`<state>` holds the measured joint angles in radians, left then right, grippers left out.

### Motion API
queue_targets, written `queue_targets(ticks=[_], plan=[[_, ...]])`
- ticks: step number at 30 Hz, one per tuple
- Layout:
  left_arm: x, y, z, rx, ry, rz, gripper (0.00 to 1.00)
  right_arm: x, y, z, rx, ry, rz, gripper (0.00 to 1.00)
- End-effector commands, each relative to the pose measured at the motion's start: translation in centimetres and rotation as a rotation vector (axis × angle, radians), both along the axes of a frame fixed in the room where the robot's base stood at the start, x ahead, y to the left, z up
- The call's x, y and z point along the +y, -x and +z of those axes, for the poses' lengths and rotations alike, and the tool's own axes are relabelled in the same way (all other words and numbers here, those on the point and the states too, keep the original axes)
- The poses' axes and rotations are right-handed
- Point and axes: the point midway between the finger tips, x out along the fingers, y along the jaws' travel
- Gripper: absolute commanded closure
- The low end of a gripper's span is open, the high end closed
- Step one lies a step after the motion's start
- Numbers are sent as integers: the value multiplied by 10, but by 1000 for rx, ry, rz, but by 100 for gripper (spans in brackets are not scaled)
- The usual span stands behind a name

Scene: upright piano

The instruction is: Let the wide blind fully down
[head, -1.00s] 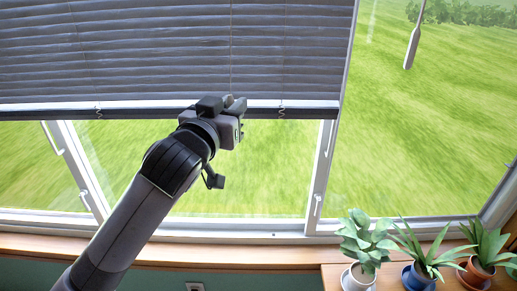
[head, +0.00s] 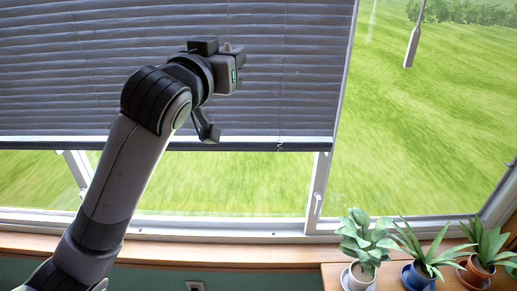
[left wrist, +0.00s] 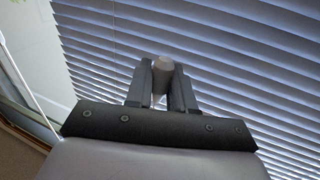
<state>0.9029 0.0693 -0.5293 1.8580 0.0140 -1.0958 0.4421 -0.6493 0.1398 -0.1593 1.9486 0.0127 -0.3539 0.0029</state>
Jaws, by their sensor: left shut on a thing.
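The wide blind (head: 100,95) is grey and slatted and hangs across the left window; its bottom rail (head: 265,143) is level, with a strip of glass below it. In the left wrist view its slats (left wrist: 250,70) fill the right and the top. My left gripper (head: 236,62) is in front of the blind's lower right half, above the rail. In the left wrist view my left gripper (left wrist: 162,82) is shut on a pale, rounded pull (left wrist: 162,66) between its fingers. The pull's lower part is hidden. My right gripper is not in view.
A grey pull (head: 412,45) hangs in front of the uncovered right window. Potted plants (head: 366,245) stand on the wooden surface at the lower right. The window sill (head: 225,250) runs below the blind and looks clear. A window handle (head: 318,203) sits on the frame.

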Motion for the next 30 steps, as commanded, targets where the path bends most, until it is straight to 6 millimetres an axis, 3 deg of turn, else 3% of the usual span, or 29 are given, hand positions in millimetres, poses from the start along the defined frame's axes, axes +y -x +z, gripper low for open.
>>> queue_targets(ticks=[8,24,30], plan=[[0,0,-1,6,-2,0,100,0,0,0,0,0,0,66],[-1,0,79,3,-2,0,100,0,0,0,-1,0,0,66],[0,0,88,5,-2,0,100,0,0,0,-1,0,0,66]])
